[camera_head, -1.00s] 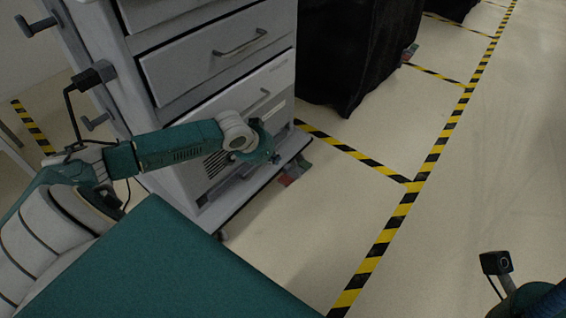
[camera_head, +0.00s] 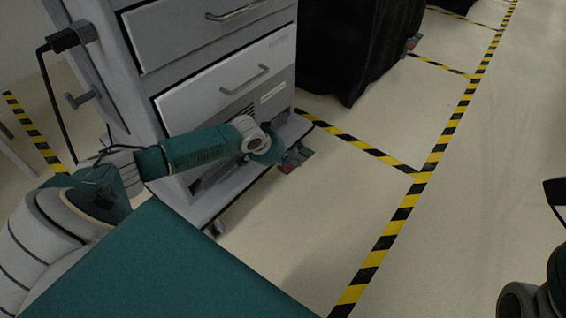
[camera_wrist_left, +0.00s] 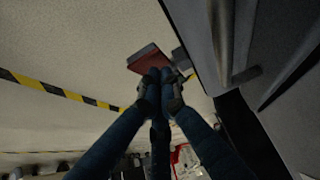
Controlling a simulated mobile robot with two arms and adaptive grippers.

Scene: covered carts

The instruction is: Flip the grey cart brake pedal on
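The grey cart (camera_head: 225,95) with drawers stands at left centre in the head view. Its brake pedal (camera_head: 290,165), with a red part, sticks out low at the cart's near right corner, just above the floor. In the left wrist view the red pedal (camera_wrist_left: 148,58) lies just past my fingertips, with a grey bracket beside it at the cart's edge. My left gripper (camera_wrist_left: 165,80) has its blue fingers together, with nothing visible between them. The tips overlap the pedal's edge; I cannot tell whether they touch. In the head view my left wrist hides the fingers. My right gripper is not seen.
A black covered cart (camera_head: 350,50) stands behind, with a similar pedal (camera_head: 411,43) at its corner. Yellow-black floor tape (camera_head: 400,215) runs along the right. The floor right of the grey cart is clear. Part of my right arm shows at bottom right.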

